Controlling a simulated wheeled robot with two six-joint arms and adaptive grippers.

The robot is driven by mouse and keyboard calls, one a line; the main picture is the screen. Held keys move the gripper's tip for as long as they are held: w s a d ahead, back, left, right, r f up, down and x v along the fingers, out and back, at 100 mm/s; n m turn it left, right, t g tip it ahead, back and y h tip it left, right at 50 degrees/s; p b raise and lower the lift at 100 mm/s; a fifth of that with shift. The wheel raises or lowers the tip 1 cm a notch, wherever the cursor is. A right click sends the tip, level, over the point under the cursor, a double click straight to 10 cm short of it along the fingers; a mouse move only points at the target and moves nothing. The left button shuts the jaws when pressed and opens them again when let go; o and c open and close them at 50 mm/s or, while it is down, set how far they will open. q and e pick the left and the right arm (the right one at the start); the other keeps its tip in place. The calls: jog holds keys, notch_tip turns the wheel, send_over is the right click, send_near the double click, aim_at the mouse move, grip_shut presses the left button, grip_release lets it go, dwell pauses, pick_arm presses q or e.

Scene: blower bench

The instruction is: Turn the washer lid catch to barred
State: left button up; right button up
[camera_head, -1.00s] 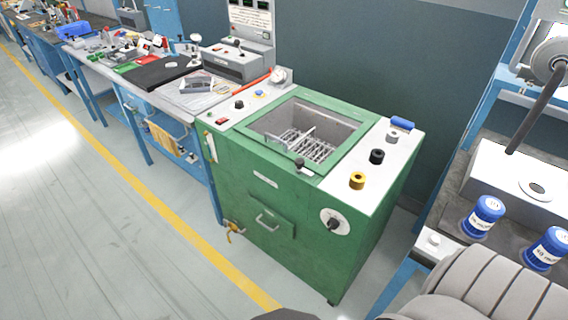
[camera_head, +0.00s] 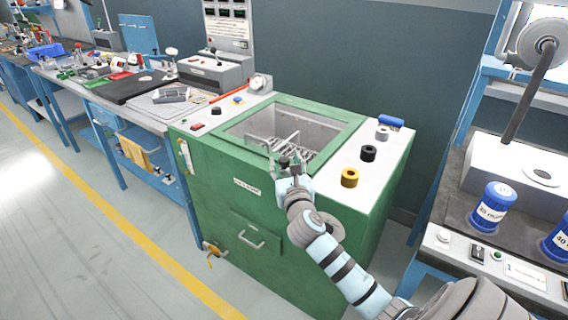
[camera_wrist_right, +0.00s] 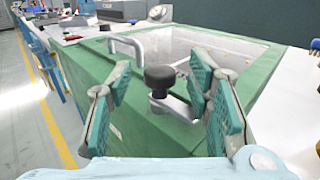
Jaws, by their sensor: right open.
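The green washer (camera_head: 225,215) stands in the middle of the head view with its open tub at the top. In the right wrist view its lid catch (camera_wrist_right: 160,80) is a black round knob on a grey metal arm at the front rim of the tub. My right gripper (camera_head: 287,163) is open at this front rim, with its teal-padded fingers on either side of the knob in the right wrist view. I cannot tell whether a pad touches it. In the head view the gripper mostly hides the catch. My left gripper is not in view.
A wire basket with a raised handle (camera_wrist_right: 128,42) is in the tub. A yellow knob (camera_head: 349,177) and a black knob (camera_head: 368,153) stand on the washer's right-hand top. A blue bench (camera_head: 100,105) adjoins at left; blue-capped jars (camera_head: 494,205) stand at right.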

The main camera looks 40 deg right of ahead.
jog(key=shift+x, duration=1.3)
jog(key=shift+c, duration=0.4)
